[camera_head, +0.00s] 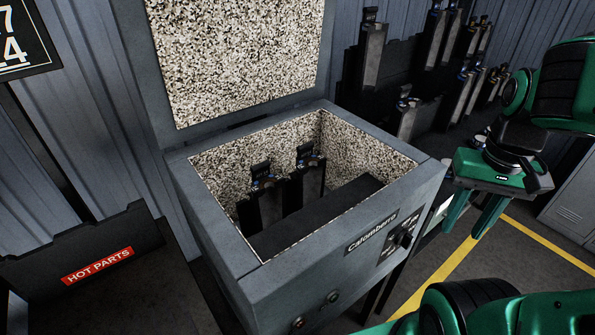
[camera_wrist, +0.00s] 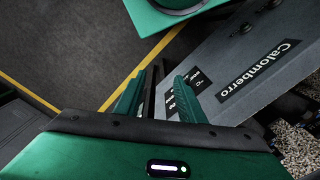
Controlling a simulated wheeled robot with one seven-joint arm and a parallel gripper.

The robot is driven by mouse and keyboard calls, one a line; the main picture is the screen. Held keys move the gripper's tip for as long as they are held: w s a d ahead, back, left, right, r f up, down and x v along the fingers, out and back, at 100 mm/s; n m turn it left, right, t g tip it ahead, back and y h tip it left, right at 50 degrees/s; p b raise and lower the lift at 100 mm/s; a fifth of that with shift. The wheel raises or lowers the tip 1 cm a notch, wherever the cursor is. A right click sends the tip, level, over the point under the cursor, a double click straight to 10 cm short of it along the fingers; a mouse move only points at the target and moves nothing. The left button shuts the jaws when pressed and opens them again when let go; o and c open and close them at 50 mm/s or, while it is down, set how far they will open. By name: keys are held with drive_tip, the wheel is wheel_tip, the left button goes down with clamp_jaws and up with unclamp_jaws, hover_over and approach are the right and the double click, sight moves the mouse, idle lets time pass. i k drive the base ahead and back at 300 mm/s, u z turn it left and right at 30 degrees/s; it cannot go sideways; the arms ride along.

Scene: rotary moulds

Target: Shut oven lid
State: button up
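The oven (camera_head: 290,275) is a grey box with a speckled lining and a "Calomberro" label on its front. Its lid (camera_head: 240,55) stands open, raised at the back, with the speckled inner face showing. Two dark moulds (camera_head: 265,205) stand upright inside the oven. My gripper (camera_head: 482,215) is to the right of the oven, apart from the lid, with green fingers pointing down. In the wrist view my gripper (camera_wrist: 158,95) has its fingers apart with nothing held between them, and the oven front (camera_wrist: 255,70) shows beyond them.
A dark bin (camera_head: 75,250) marked "HOT PARTS" is at the left. A rack of several dark moulds (camera_head: 430,60) stands behind on the right. Yellow lines (camera_head: 450,270) mark the floor at right. A grey locker (camera_head: 575,205) is at the right edge.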

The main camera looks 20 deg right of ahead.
sight(198, 68)
drive_tip(key=z, duration=0.8)
drive_tip(key=k, duration=1.25)
drive_tip(key=u, duration=0.8)
drive_tip(key=i, duration=1)
